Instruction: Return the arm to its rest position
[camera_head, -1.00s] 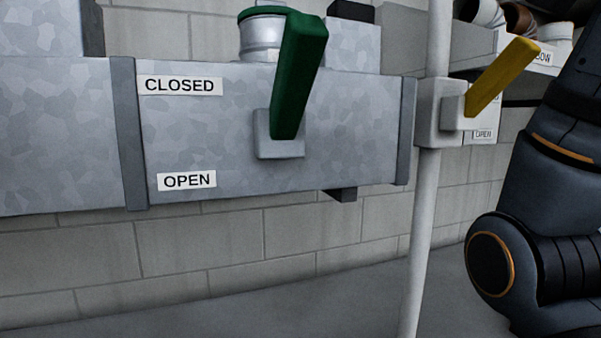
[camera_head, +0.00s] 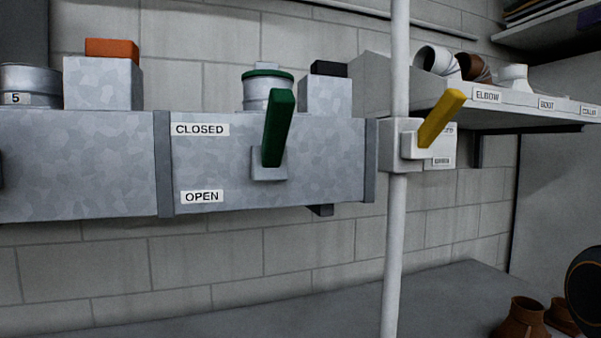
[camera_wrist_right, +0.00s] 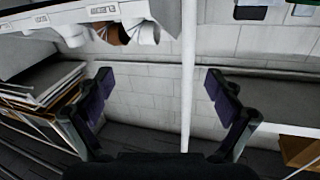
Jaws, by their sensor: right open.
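My right gripper (camera_wrist_right: 157,78) shows in the right wrist view, its two dark fingers with purple pads spread wide and nothing between them. The white pole and block wall lie behind the gap. In the head view only a dark rounded part of my right arm (camera_head: 588,290) shows at the right edge, clear of the duct and levers. My left gripper is in neither view. The green lever (camera_head: 278,128) on the duct (camera_head: 330,165) tilts up and slightly right, nearer the CLOSED label (camera_head: 200,129) than the OPEN label (camera_head: 202,197).
A yellow lever (camera_head: 441,118) points up-right on a box on the white pole (camera_head: 394,250). A labelled shelf (camera_head: 520,98) holds pipe fittings. Brown fittings (camera_head: 522,318) sit at the lower right. The wrist view appears upside down, with stacked panels (camera_wrist_right: 45,85) at left.

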